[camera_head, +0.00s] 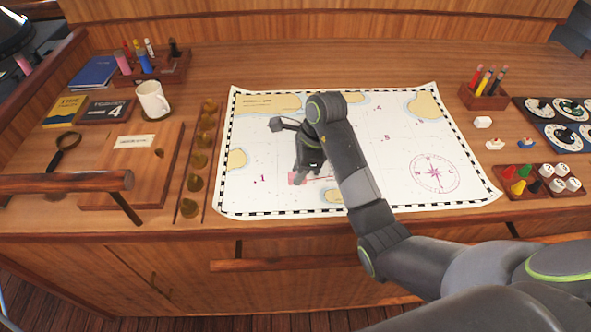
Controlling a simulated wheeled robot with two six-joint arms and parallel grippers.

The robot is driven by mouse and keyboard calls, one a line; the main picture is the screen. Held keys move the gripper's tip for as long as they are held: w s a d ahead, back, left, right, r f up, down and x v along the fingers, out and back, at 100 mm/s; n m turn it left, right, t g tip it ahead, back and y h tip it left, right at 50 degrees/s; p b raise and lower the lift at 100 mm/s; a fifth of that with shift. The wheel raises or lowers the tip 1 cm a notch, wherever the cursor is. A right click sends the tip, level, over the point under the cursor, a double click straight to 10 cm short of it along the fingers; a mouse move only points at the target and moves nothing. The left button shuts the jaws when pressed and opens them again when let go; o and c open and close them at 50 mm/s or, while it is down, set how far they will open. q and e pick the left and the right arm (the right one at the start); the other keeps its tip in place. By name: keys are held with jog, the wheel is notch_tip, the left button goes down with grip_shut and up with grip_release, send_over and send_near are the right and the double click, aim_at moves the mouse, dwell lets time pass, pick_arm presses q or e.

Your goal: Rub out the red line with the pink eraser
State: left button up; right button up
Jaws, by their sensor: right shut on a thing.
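The sea chart (395,190) lies flat on the wooden chart table. My right gripper (300,178) points down over the lower left part of the chart and is shut on the pink eraser (293,178). The eraser is low at the chart surface; whether it presses on the paper I cannot tell. A short, thin piece of red line (320,178) shows just right of the eraser, running toward my arm. My right forearm hides part of the chart's middle. My left gripper is not in view.
Left of the chart are a row of brass weights (195,183), a wooden box lid (142,180), a white mug (152,98) and a magnifier (66,142). On the right stand a pencil holder (480,98), a white block (482,122) and a tray of coloured pieces (520,182).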

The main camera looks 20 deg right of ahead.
jog(key=d, duration=0.4)
jog(key=d+b, duration=0.1)
jog(key=d, duration=0.2)
jog(key=shift+s+r, duration=0.15)
jog(key=shift+s, duration=0.2)
jog(key=d+p, duration=0.1)
jog(key=d, duration=0.2)
jog(key=d+p, duration=0.1)
jog(key=d, duration=0.3)
jog(key=d+p, duration=0.1)
jog(key=d, duration=0.2)
jog(key=shift+s+d+r, duration=0.15)
jog(key=shift+s, duration=0.25)
jog(key=a+b, duration=0.1)
jog(key=a, duration=0.1)
jog(key=a+b, duration=0.1)
jog(key=a, duration=0.2)
jog(key=a+b, duration=0.1)
jog(key=a, duration=0.2)
jog(key=shift+w+a, duration=0.1)
jog(key=shift+w, duration=0.25)
jog(key=a, duration=0.6)
jog(key=a+p, duration=0.1)
jog(key=a, duration=0.3)
jog(key=shift+w, duration=0.4)
jog(key=shift+d+f+b, duration=0.15)
jog(key=shift+f+b, duration=0.25)
jog(key=shift+f, duration=0.1)
dwell(0.4)
